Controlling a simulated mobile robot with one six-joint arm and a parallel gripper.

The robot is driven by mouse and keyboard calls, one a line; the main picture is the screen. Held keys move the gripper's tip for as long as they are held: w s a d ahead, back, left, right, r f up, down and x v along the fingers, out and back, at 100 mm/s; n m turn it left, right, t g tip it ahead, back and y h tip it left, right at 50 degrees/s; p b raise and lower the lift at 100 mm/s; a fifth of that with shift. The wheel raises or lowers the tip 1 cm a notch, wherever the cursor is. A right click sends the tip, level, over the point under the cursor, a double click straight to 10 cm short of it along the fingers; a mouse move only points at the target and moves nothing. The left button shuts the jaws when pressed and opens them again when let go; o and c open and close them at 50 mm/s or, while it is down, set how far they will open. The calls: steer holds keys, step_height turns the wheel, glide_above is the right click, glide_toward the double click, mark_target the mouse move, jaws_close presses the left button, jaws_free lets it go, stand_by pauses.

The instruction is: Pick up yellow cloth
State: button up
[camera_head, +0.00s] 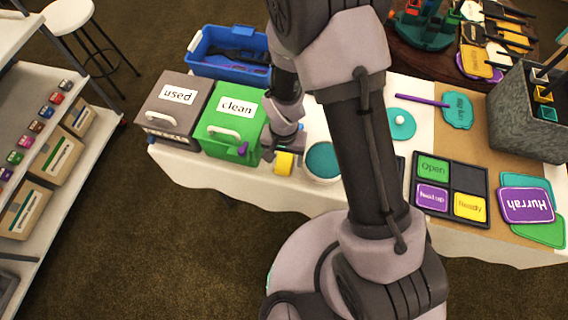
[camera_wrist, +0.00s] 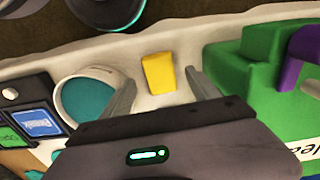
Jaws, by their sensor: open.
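The yellow cloth (camera_head: 284,163) is a small folded block on the white-covered table, between the green "clean" box and a round white tub with a teal top. It also shows in the wrist view (camera_wrist: 158,73), just beyond the fingertips and roughly centred between them. My gripper (camera_head: 284,143) is above and close to the cloth; in the wrist view its two fingers (camera_wrist: 160,80) stand apart with nothing between them. I cannot tell how high the fingertips are above the table.
The green "clean" box (camera_head: 226,125) stands close on the left, with the grey "used" box (camera_head: 172,108) beyond it. The teal-topped tub (camera_head: 323,161) is close on the right. A blue bin (camera_head: 205,68) is behind. A black sign tray (camera_head: 424,202) lies farther right.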

mark_target(284, 161)
step_height(284, 161, down, 3)
steer(key=shift+w+f+b, duration=0.1)
steer(key=shift+w+b, duration=0.05)
steer(key=shift+b, duration=0.25)
steer(key=shift+r, duration=0.2)
steer(key=shift+c, duration=0.4)
steer(key=c, duration=1.3)
step_height(284, 161, up, 10)
steer(key=p, duration=0.4)
steer(key=shift+c, duration=0.2)
